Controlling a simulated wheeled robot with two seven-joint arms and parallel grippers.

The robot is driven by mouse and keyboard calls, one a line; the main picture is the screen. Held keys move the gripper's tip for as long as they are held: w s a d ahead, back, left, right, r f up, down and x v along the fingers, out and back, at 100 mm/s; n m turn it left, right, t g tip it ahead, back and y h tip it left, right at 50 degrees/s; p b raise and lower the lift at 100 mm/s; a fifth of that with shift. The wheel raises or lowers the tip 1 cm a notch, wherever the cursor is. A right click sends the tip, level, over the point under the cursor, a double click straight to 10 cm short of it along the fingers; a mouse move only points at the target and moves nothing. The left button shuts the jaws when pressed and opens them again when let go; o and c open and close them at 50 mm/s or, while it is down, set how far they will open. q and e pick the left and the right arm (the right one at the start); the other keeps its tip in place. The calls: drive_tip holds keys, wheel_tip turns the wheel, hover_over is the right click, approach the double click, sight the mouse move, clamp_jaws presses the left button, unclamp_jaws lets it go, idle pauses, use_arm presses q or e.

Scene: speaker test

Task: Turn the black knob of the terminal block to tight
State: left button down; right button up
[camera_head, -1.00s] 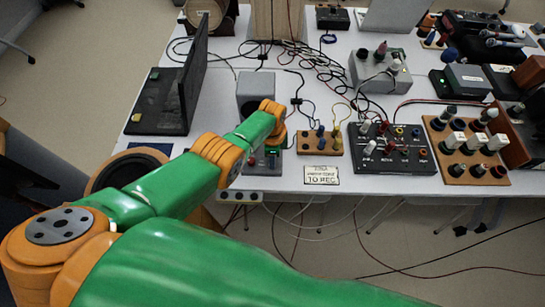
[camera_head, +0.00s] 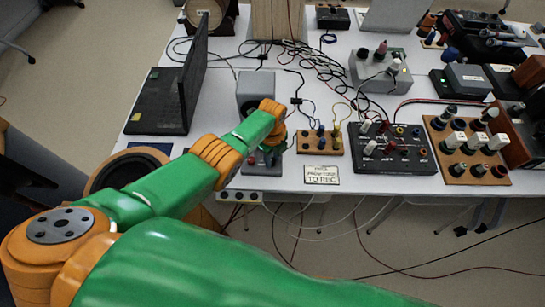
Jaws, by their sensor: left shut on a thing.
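My left gripper (camera_head: 269,150) is at the front edge of the white table, pointing down below its orange wrist. It is over a small grey terminal block (camera_head: 262,167), next to a red knob (camera_head: 250,161). The wrist and forearm cover much of the block. The fingers are small and dark here; they are shut on what looks like the block's black knob, which is mostly hidden. Whether the knob is tight cannot be seen. My right gripper is not in view.
A wooden block with coloured posts (camera_head: 320,141), a sign card (camera_head: 322,175) and a black panel (camera_head: 392,148) stand to the right. A grey box (camera_head: 255,86) is behind my wrist. A black laptop (camera_head: 165,100) is at left. Cables cross the table's middle.

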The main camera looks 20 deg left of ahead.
use_arm(q)
drive_tip(key=shift+m, duration=0.3)
idle(0.4)
drive_tip(key=c, duration=0.6)
unclamp_jaws()
drive_tip(key=shift+a, duration=0.1)
drive_tip(key=shift+c, duration=0.2)
drive_tip(key=shift+r, duration=0.1)
wheel_tip(320, 180, up, 6)
drive_tip(key=p, duration=0.4)
drive_tip(key=shift+r+p, duration=0.15)
drive_tip(key=shift+p, duration=0.15)
drive_tip(key=shift+r, duration=0.3)
